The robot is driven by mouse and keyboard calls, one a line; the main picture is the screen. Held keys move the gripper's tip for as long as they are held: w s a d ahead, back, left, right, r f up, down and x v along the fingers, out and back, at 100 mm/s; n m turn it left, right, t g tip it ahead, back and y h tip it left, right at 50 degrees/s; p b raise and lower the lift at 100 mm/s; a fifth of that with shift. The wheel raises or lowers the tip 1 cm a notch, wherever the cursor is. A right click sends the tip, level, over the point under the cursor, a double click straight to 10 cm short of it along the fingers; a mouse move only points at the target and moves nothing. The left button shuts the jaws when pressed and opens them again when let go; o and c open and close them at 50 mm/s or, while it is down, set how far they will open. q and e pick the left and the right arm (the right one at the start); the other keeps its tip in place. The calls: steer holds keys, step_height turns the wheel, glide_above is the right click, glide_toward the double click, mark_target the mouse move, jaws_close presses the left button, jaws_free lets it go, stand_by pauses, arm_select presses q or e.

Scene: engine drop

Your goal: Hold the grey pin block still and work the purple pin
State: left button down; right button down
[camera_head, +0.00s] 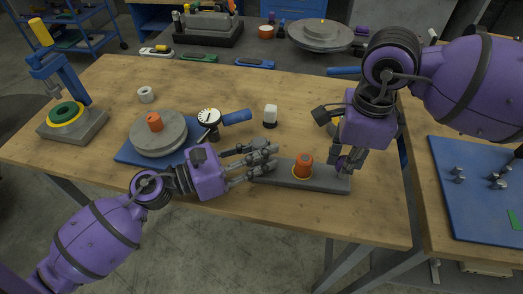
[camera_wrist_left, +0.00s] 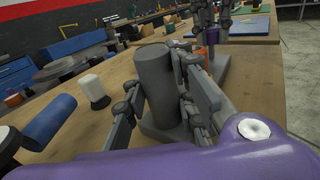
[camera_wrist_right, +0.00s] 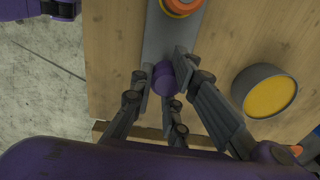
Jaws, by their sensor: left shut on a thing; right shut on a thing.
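The grey pin block (camera_head: 325,180) is a long bar near the table's front edge, with an orange cylinder (camera_head: 303,166) in a yellow ring on its middle. My left gripper (camera_head: 268,158) is shut on the upright grey post (camera_wrist_left: 157,82) at the block's left end. In the left wrist view, fingers lie on both sides of the post. My right gripper (camera_head: 342,166) points down over the block's right end. It is shut on the purple pin (camera_wrist_right: 165,78), which shows between its fingertips in the right wrist view. The pin's lower end is hidden.
A dial gauge (camera_head: 208,118) with a blue handle and a white-topped piece (camera_head: 270,116) stand behind my left gripper. A grey disc stack (camera_head: 158,134) sits on a blue mat at left. A yellow-topped round container (camera_wrist_right: 268,92) stands close beside my right gripper.

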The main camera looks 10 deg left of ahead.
arm_select(q)
steer(key=shift+a, duration=0.1)
arm_select(e)
steer(key=c, duration=1.6)
jaws_free()
steer(key=shift+d, duration=0.15)
steer(key=shift+c, duration=0.2)
steer(key=shift+w, duration=0.1)
arm_select(q)
steer(key=shift+f, duration=0.15)
arm_select(e)
step_height(320, 180, up, 12)
steer(key=shift+a, duration=0.2)
arm_select(q)
steer(key=c, duration=1.4)
jaws_free()
steer(key=shift+o, duration=0.2)
